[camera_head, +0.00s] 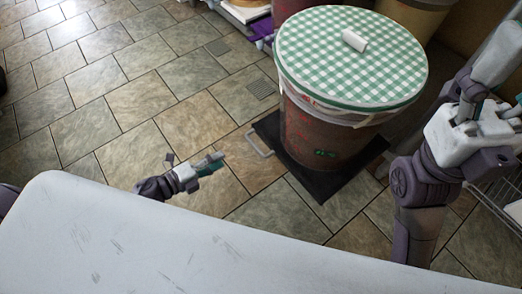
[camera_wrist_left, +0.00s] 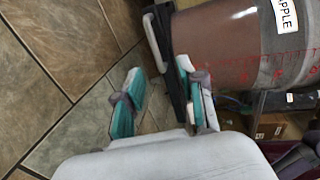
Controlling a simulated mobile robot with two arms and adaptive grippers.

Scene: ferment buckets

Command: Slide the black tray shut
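The black tray (camera_head: 330,196) lies on the tiled floor under a large reddish-brown bucket (camera_head: 325,135). Its light metal handle (camera_head: 258,142) sticks out on the tray's left side. In the left wrist view the handle (camera_wrist_left: 154,42) and tray edge (camera_wrist_left: 175,85) lie beyond my fingertips. My left gripper (camera_head: 193,162) is open and empty, left of the handle and apart from it in the head view. Its two teal-padded fingers (camera_wrist_left: 157,85) are spread in the wrist view. My right arm stands at the right; its gripper is not in view.
A green checked lid (camera_head: 350,60) with a white handle covers the bucket. Another bucket (camera_head: 415,15) stands behind it. A wire rack (camera_head: 497,195) is at the right edge.

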